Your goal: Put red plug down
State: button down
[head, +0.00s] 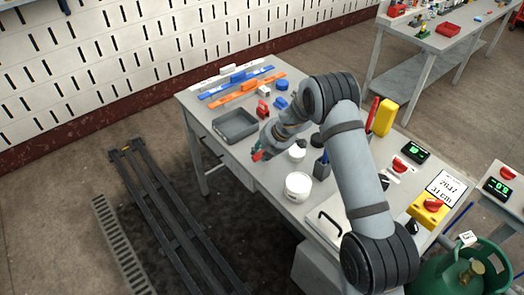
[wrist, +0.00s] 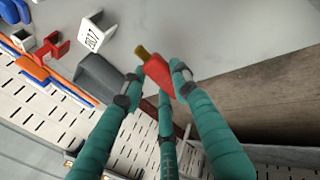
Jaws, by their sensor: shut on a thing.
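In the wrist view, the red plug (wrist: 158,73), with a brass-coloured tip, is between the teal fingers of my gripper (wrist: 156,80). The gripper is shut on it. The plug is tilted, and its lower part is hidden by the fingers. I cannot tell how high the plug is above the table.
The grey tray (head: 234,135) is on the table (head: 262,183). Behind it are a red block (head: 263,109) and blue and orange bars (head: 236,92). White tubs (head: 298,186) stand right of my gripper. Bare tabletop shows in front of the tray.

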jog(key=c, duration=1.4)
grip_release()
jog(key=shift+c, duration=0.2)
jog(key=shift+o, duration=0.5)
jog(key=shift+r+p, duration=0.25)
jog(key=shift+p, duration=0.05)
jog(key=p+v, duration=0.3)
jog(key=v, duration=0.9)
jog(key=shift+r, duration=0.3)
notch_tip(320, 180, up, 13)
jog(key=p, duration=1.4)
jog(key=shift+p, duration=0.4)
